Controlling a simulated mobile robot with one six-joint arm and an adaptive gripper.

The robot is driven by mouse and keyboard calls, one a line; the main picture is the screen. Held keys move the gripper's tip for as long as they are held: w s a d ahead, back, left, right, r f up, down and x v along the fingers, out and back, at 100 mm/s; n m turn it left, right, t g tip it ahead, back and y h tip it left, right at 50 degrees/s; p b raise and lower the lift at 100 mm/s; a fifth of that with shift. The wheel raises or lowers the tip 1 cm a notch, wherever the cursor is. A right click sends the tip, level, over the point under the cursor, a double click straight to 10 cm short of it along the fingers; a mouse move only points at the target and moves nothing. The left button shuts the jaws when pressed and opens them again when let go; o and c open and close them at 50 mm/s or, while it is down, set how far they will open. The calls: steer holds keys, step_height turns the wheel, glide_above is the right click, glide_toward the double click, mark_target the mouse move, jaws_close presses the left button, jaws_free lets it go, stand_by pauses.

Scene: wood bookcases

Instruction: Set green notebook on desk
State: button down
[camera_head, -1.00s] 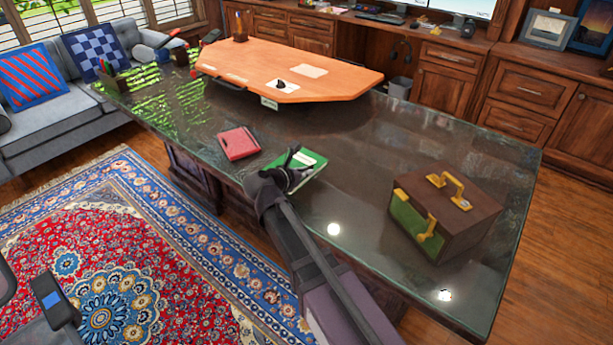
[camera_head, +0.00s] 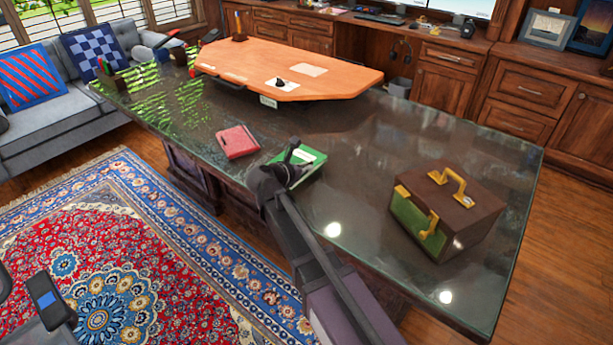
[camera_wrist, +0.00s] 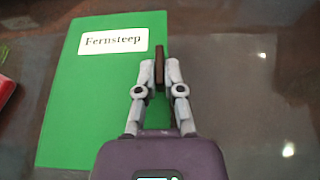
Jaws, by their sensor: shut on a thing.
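The green notebook (camera_head: 308,156) with a white label is at the near edge of the dark glossy desk (camera_head: 350,190). In the wrist view, the green notebook (camera_wrist: 85,105) fills the left half, and its label reads "Fernsteep". My gripper (camera_head: 292,152) is at the notebook and hides part of it. In the wrist view, my gripper (camera_wrist: 160,68) has its fingers close together at the notebook's right edge, with a thin dark brown strip between the tips. It is shut on the notebook. I cannot tell whether the notebook touches the desk or is slightly above it.
A red book (camera_head: 237,142) lies left of the notebook. A brown and green case with gold handles (camera_head: 450,210) stands at the right. An orange-brown board (camera_head: 290,72) covers the far part. The desk is clear between notebook and case.

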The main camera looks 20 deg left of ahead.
steer(key=shift+f+b, duration=0.6)
steer(key=shift+f, duration=0.35)
steer(key=shift+f, duration=0.15)
steer(key=c, duration=0.8)
jaws_free()
steer(key=shift+o, duration=0.2)
steer(key=shift+s+r, duration=0.15)
steer(key=shift+r, duration=0.15)
steer(key=shift+s+a+r, duration=0.15)
steer(key=shift+s, duration=0.15)
steer(key=p+v, duration=0.4)
steer(key=v, duration=0.5)
steer(key=shift+s+r, duration=0.15)
steer(key=shift+s, duration=0.1)
steer(key=shift+s+a+r+p, duration=0.2)
steer(key=shift+s+a+p, duration=0.15)
steer(key=shift+s, duration=0.3)
